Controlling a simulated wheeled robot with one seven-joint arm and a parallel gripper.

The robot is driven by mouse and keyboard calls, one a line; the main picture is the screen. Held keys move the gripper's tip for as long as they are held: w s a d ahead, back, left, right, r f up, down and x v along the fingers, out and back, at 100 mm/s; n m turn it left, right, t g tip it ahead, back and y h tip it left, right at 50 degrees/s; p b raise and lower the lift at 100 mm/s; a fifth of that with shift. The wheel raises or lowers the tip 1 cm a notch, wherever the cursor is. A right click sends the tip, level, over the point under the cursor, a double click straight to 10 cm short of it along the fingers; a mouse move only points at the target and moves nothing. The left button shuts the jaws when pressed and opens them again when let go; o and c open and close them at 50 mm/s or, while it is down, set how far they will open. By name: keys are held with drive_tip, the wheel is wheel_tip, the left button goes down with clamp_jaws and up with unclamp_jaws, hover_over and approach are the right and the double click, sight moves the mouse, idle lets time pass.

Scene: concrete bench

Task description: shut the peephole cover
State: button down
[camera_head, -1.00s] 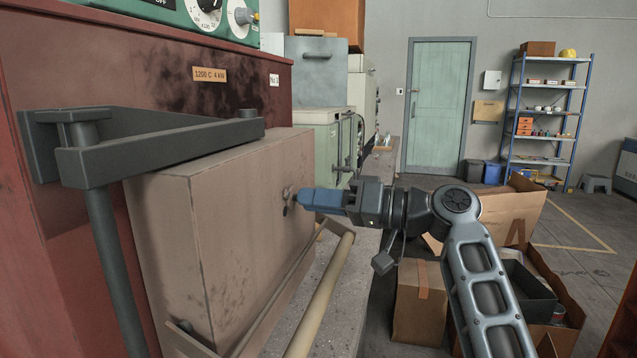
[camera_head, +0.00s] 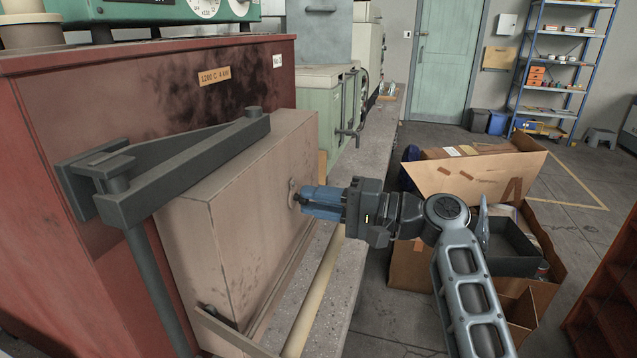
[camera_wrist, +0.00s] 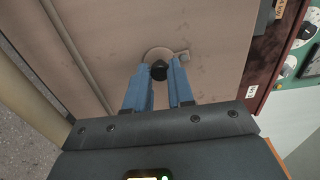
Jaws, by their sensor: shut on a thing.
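The peephole cover (camera_head: 292,192) is a small pale disc on the outer face of the beige kiln door (camera_head: 245,200). In the wrist view the cover (camera_wrist: 152,54) has a dark round knob (camera_wrist: 159,70) between the blue fingertips. A small light stub (camera_wrist: 184,56) sits on the door beside the disc. My gripper (camera_head: 304,197) points at the door face and is shut on the knob; it also shows in the wrist view (camera_wrist: 160,78). The fingers partly hide the cover in the head view, and I cannot tell whether the hole behind it is covered.
A dark hinge arm (camera_head: 190,160) joins the door to the red kiln body (camera_head: 130,110). A pale bar (camera_head: 318,295) runs low along the door. The concrete bench (camera_head: 378,130) lies beyond. Open cardboard boxes (camera_head: 475,175) stand on the floor to the right.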

drive_tip(key=shift+s+m+p, duration=0.2)
drive_tip(key=shift+m+p, duration=0.6)
drive_tip(key=shift+m, duration=0.1)
drive_tip(key=c, duration=1)
unclamp_jaws()
drive_tip(key=shift+o, duration=0.2)
drive_tip(key=b+v, duration=0.1)
drive_tip(key=v, duration=0.6)
drive_tip(key=shift+d, duration=0.35)
drive_tip(key=shift+s, duration=0.15)
drive_tip(key=shift+f, duration=0.15)
